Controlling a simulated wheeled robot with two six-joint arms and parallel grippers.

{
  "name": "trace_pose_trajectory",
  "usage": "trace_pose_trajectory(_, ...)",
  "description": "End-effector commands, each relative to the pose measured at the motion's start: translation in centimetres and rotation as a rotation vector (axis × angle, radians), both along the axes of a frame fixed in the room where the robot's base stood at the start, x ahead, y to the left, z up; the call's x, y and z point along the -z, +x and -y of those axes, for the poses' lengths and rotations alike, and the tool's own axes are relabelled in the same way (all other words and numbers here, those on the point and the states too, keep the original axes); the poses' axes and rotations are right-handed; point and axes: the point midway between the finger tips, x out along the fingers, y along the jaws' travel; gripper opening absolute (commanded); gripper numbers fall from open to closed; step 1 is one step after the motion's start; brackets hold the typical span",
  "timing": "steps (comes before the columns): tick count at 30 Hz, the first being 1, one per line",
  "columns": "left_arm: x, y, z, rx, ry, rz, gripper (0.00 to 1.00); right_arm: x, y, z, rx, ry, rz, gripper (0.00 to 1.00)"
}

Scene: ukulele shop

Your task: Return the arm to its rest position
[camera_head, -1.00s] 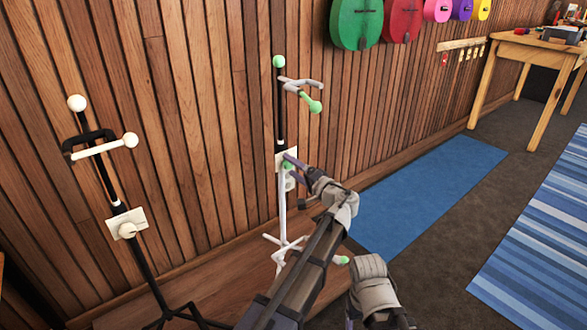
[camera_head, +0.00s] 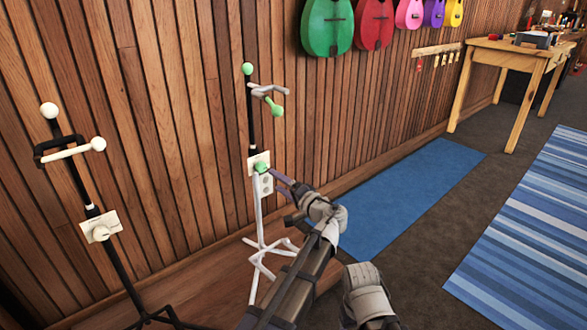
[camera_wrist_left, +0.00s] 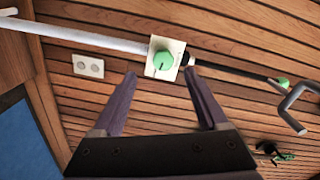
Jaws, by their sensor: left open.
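My left gripper (camera_head: 283,194) is open and empty, close in front of a stand with a white lower pole, black upper pole and green knobs (camera_head: 250,115). In the left wrist view, the gripper's two fingers (camera_wrist_left: 160,75) are spread apart. The stand's green knob (camera_wrist_left: 164,61) on a cream plate (camera_wrist_left: 162,43) shows beyond and between the fingertips, apart from them. In the head view, the same plate (camera_head: 253,159) and knob (camera_head: 262,168) are just left of the fingers. Another link of mine shows at the bottom centre; no right gripper fingers can be made out.
A second stand (camera_head: 95,215), black with white knobs, is at the left. Plank wall (camera_head: 180,120) runs behind both stands. Coloured ukuleles (camera_head: 327,28) hang above. A wooden table (camera_head: 510,50) is far right. A blue mat (camera_head: 410,195) and striped rug (camera_head: 535,235) lie on open floor.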

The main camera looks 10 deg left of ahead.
Motion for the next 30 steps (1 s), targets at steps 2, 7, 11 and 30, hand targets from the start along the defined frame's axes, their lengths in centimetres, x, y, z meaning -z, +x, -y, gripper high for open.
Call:
trace_pose_trajectory(2, 1.3, -1.3, -1.2, -0.026, -0.057, -0.026, 0.76, 0.0, 0.0, 0.0, 0.000, 0.000, 0.000, 0.71)
trace_pose_trajectory(7, 7.8, -6.7, -4.5, -0.132, -0.332, -0.160, 0.76, 0.0, 0.0, 0.0, 0.000, 0.000, 0.000, 0.71)
trace_pose_trajectory(11, 13.4, -11.8, -5.1, -0.203, -0.595, -0.291, 0.76, 0.0, 0.0, 0.0, 0.000, 0.000, 0.000, 0.71)
trace_pose_trajectory(30, 19.5, -25.3, 4.7, -0.203, -1.373, -0.687, 0.76, -2.0, 0.0, 0.0, -0.001, 0.000, 0.000, 0.71)
